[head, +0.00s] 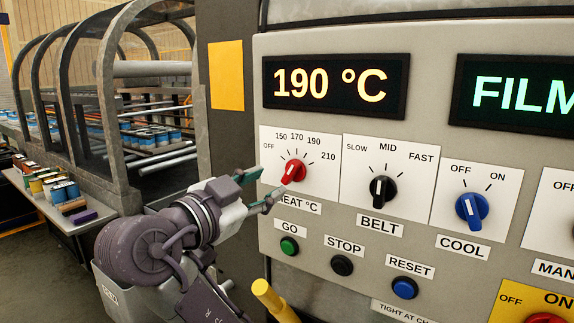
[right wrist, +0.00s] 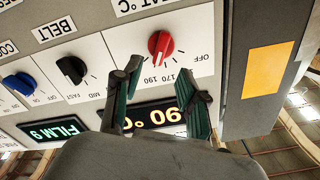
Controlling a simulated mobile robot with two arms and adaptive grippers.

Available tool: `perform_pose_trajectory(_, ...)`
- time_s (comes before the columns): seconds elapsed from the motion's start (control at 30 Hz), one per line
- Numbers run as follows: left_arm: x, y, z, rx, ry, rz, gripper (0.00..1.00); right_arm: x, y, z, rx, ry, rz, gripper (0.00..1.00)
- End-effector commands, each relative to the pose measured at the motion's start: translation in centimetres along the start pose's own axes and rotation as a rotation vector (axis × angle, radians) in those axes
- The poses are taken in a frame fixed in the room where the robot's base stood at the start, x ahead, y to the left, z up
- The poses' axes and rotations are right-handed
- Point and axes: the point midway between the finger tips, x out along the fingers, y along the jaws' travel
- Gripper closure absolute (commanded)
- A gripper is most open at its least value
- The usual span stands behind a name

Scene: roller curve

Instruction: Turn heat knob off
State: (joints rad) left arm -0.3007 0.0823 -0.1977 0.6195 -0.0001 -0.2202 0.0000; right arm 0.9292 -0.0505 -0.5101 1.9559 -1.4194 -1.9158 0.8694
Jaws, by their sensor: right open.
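The red heat knob (head: 293,171) sits on a white dial plate marked OFF, 150, 170, 190 and 210, above the label HEAT °C. It is turned off the vertical, with its upper end leaning right toward 190. The display (head: 336,87) above reads 190 °C. My right gripper (head: 262,187) is open and empty, just left of and below the knob. In the right wrist view the picture is upside down, and the red knob (right wrist: 160,45) shows beyond and between the two fingers (right wrist: 157,70). Contact with the knob cannot be told. My left gripper is not in view.
A black BELT knob (head: 382,190) and a blue COOL knob (head: 471,209) stand to the right. GO (head: 289,246), STOP (head: 342,265) and RESET (head: 404,288) buttons lie below. A yellow bar end (head: 268,294) sticks up at the bottom. A caged conveyor with cans is at left.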

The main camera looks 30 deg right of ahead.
Motion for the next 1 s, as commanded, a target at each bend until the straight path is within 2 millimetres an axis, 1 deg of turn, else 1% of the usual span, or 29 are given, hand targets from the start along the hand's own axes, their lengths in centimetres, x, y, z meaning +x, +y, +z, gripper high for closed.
perform_pose_trajectory(0.03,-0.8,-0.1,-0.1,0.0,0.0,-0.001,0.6,1.2,-0.1,-0.4,-0.003,0.005,0.003,0.58)
perform_pose_trajectory(0.1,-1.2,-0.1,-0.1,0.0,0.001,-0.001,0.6,2.7,-0.1,-0.4,-0.003,0.005,0.002,0.58)
perform_pose_trajectory(0.3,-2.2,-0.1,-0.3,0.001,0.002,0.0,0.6,5.9,-0.1,-0.2,-0.004,0.003,0.001,0.58)
perform_pose_trajectory(0.4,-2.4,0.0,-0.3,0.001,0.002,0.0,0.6,6.8,-0.1,-0.1,-0.003,0.002,0.0,0.58)
perform_pose_trajectory(0.5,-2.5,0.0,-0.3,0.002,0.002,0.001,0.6,7.3,0.0,0.0,-0.003,0.001,0.0,0.58)
perform_pose_trajectory(0.77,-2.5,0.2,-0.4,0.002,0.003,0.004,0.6,7.4,0.0,0.1,-0.003,-0.001,-0.001,0.58)
perform_pose_trajectory(0.8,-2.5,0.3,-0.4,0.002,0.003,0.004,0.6,7.4,0.0,0.1,-0.003,0.0,-0.001,0.6)
perform_pose_trajectory(0.87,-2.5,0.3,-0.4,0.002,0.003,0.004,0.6,7.4,0.0,0.1,-0.003,0.0,-0.001,0.7)
perform_pose_trajectory(1.0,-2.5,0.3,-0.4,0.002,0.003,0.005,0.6,7.4,0.0,0.1,-0.003,0.0,-0.001,0.93)
